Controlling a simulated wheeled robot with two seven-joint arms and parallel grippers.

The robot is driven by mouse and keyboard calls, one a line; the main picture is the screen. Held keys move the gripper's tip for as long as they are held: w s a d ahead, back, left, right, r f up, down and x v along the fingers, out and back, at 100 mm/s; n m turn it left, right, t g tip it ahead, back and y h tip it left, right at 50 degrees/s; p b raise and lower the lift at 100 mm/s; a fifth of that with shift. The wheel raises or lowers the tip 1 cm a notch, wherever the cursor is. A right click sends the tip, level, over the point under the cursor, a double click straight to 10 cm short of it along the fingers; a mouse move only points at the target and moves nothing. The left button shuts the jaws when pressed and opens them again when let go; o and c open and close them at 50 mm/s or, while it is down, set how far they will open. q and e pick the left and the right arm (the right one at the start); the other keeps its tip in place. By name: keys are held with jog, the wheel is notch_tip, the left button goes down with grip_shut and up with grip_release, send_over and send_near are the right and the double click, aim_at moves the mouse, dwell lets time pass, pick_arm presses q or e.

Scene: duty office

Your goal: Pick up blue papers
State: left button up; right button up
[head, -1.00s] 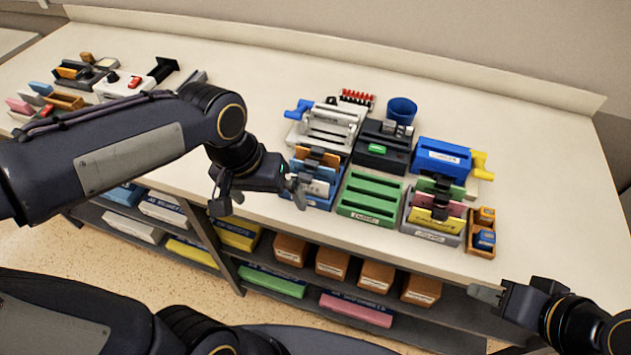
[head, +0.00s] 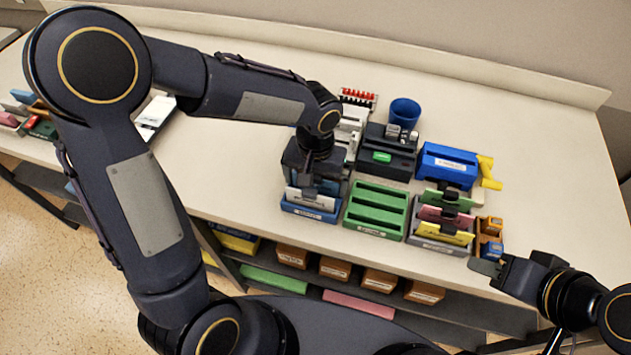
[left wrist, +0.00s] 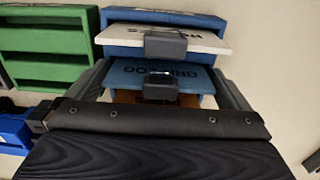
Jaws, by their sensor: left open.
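The blue papers (left wrist: 155,76), a flat lettered stack with a dark clip, stand in a blue holder (head: 312,213) between white papers (left wrist: 165,38) and orange papers (left wrist: 130,97). My left gripper (left wrist: 160,92) is open, with one finger beyond each side of the blue papers in the left wrist view; I cannot tell whether they touch. In the head view my left gripper (head: 316,184) is over the holder and hides the blue papers, while the white papers (head: 312,198) show in front. My right gripper (head: 487,266) is near the counter's front edge, away from the holder; its jaw opening is unclear.
A green empty slotted holder (head: 375,211) stands just right of the blue holder. The counter behind (head: 530,140) is clear.

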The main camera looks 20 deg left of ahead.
pick_arm(q)
jog(key=shift+f, duration=0.25)
jog(key=c, duration=0.6)
